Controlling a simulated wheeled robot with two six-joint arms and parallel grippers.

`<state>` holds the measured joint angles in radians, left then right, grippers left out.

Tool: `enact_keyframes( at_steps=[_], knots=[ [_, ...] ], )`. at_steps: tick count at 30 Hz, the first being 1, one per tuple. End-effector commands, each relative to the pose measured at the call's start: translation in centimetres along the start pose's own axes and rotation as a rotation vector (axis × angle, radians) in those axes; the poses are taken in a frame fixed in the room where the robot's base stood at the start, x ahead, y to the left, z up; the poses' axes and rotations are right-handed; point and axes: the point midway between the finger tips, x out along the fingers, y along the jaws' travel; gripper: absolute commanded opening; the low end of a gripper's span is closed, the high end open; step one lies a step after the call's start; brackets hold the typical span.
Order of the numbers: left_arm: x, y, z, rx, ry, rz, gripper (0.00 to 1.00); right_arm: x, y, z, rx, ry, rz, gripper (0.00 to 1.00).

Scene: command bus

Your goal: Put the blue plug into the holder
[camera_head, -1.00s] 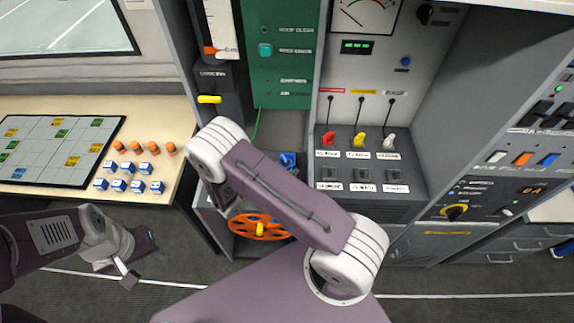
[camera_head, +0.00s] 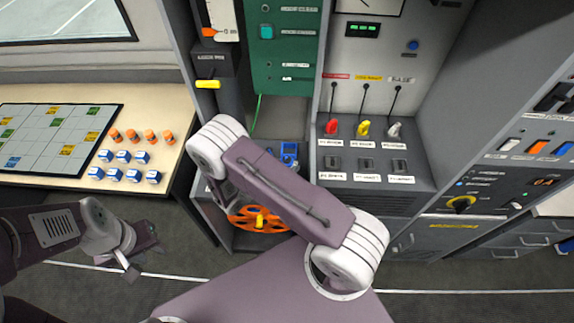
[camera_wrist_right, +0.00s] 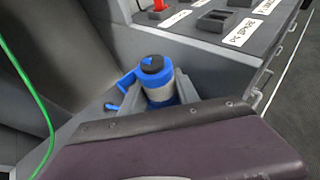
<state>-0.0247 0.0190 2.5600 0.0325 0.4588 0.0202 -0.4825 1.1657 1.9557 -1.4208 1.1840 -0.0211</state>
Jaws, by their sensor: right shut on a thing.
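The blue plug (camera_wrist_right: 160,72), with a black cap, a pale band and a blue side loop, stands between the grey fingers of my right gripper (camera_wrist_right: 158,96) in the right wrist view. The gripper is shut on it. In the head view, blue parts (camera_head: 289,150) show just past my right forearm, which hides the right gripper. I cannot tell which part is the holder; labelled dark slots (camera_head: 366,164) lie in the grey panel to the right. My left gripper (camera_head: 130,262) is low at the left, away from the plug; its jaws are unclear.
Red (camera_head: 331,127), yellow (camera_head: 364,129) and white (camera_head: 394,130) plugs with cables stand behind the slots. An orange reel (camera_head: 245,218) is below my forearm. A green cable (camera_wrist_right: 30,85) hangs at left in the wrist view. Several orange and blue-white pieces sit on the left table.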

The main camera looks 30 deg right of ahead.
Motion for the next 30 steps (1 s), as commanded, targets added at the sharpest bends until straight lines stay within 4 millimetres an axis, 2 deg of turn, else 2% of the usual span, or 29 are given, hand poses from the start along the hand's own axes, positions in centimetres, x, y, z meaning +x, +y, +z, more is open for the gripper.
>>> enact_keyframes(
  at_steps=[15,26,27,29,30],
  knots=[
    [2.9,-0.1,0.3,0.000,0.000,0.000,0.36,1.3,0.0,-3.1,0.000,-0.001,0.000,0.00],
    [3.0,-0.1,0.3,0.000,0.000,0.000,0.36,1.3,0.0,-3.2,0.000,-0.001,0.000,0.00],
    [3.0,-0.1,0.3,0.000,0.000,0.000,0.36,1.3,0.0,-3.2,0.000,-0.001,0.000,0.48],
    [3.0,-0.1,0.3,0.000,0.000,0.000,0.36,1.3,0.0,-3.2,0.000,0.000,0.000,0.63],
    [3.0,-0.1,0.3,0.000,0.000,0.000,0.36,1.3,0.0,-3.2,0.000,0.000,0.000,0.63]
  ],
)
